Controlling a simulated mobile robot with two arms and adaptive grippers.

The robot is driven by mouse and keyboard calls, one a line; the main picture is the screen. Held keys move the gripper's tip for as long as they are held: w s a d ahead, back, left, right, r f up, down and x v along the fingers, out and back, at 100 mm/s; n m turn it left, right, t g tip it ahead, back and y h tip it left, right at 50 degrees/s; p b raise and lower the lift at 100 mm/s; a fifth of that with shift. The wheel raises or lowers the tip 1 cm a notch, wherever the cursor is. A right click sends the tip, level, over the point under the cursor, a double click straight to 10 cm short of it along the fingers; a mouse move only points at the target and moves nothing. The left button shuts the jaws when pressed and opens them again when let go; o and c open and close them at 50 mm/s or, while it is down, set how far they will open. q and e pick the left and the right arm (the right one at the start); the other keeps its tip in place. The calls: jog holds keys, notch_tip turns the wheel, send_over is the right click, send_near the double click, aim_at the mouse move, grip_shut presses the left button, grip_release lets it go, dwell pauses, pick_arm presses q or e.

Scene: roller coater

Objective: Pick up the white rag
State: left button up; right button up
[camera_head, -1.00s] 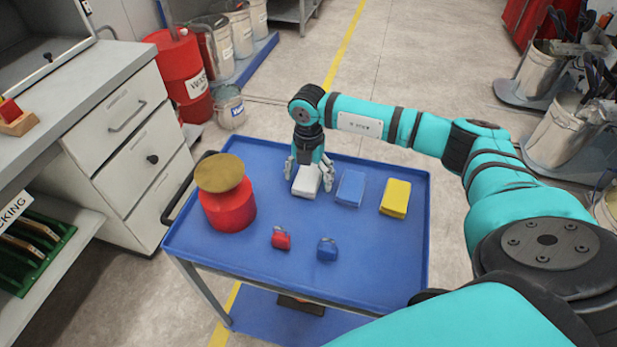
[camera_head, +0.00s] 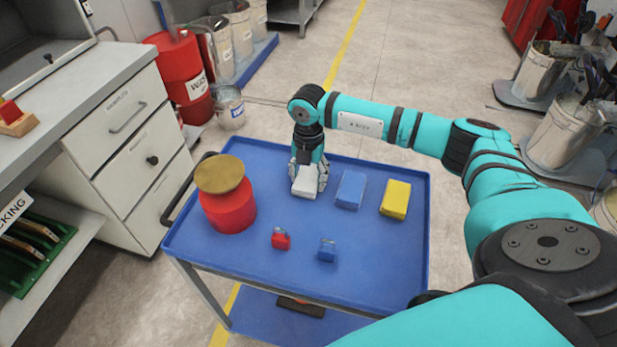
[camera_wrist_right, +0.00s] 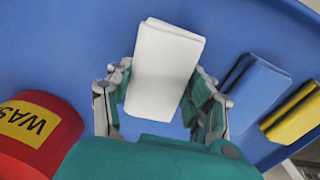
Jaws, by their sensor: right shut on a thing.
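The white rag (camera_head: 306,182) is a folded white block on the blue cart top, left of the blue rag. My right gripper (camera_head: 308,178) comes down over it from above, with its fingers shut on the rag's two sides. In the right wrist view the white rag (camera_wrist_right: 165,68) sits between the two fingers of my right gripper (camera_wrist_right: 160,100). It looks to be at the level of the cart top; I cannot tell whether it is lifted. My left gripper is not in view.
A blue rag (camera_head: 350,190) and a yellow rag (camera_head: 395,199) lie to the right on the cart (camera_head: 380,265). A red can with a brass lid (camera_head: 228,208) stands at the left. Small red (camera_head: 281,239) and blue (camera_head: 327,250) objects lie in front.

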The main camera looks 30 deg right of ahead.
jog(key=shift+r, duration=0.4)
notch_tip(320, 180, up, 2)
jog(key=shift+b, duration=0.35)
jog(key=s+d+b, duration=0.1)
jog(key=s+d, duration=0.2)
jog(key=s, duration=0.1)
jog(key=s+d+r+b, duration=0.1)
jog(key=s+d, duration=0.2)
jog(key=s, duration=0.2)
jog(key=s+d+r+b, duration=0.1)
jog(key=s+d, duration=0.1)
jog(key=s, duration=0.2)
jog(key=shift+s+d, duration=0.2)
jog(key=shift+d, duration=0.2)
jog(key=o, duration=0.6)
jog(key=c, duration=0.4)
jog(key=shift+s+f, duration=0.1)
jog(key=shift+c, duration=0.4)
